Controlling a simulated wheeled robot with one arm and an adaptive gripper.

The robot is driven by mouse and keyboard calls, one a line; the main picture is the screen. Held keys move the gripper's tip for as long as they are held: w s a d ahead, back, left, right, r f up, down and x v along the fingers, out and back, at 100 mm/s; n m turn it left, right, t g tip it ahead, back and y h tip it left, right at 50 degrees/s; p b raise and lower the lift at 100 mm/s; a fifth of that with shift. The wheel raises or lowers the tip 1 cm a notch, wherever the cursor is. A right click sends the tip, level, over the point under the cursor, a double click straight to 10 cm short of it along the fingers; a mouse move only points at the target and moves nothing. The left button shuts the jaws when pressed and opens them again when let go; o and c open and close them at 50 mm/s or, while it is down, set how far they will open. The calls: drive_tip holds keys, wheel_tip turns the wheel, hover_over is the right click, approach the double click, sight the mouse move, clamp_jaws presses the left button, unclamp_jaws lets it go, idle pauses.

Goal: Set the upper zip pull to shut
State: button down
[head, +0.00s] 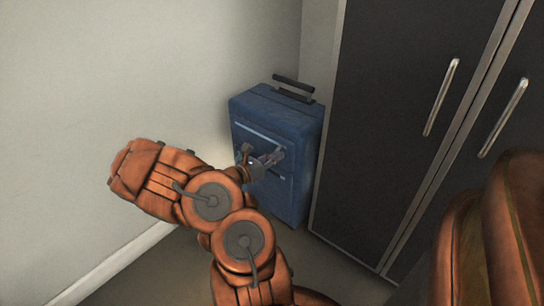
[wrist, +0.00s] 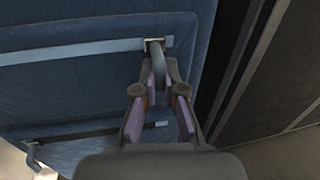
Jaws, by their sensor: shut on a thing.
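A blue suitcase (head: 300,190) stands upright, and its front fills much of the wrist view (wrist: 60,90). The upper zip (wrist: 80,53) is a pale strip across that front. The upper zip pull (wrist: 159,62) has a brassy slider and a grey loop, at the strip's right end. My gripper (wrist: 159,72) is shut on the loop, with a finger on each side. In the head view my gripper (head: 275,157) is at the suitcase front and hides part of it. The lower zip (wrist: 100,133) has its pull (wrist: 32,158) at its left end.
A dark wardrobe (head: 405,100) with long metal handles (head: 441,97) stands close on the suitcase's right. A pale wall (head: 130,80) is behind and to the left. The suitcase's dark carry handle (head: 293,86) sticks up on top. Some floor is clear in front.

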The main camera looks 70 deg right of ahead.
drive_tip(key=shift+s, duration=0.2)
drive_tip(key=c, duration=1.2)
unclamp_jaws()
drive_tip(key=shift+w+a, duration=0.15)
drive_tip(key=shift+v, duration=5.85)
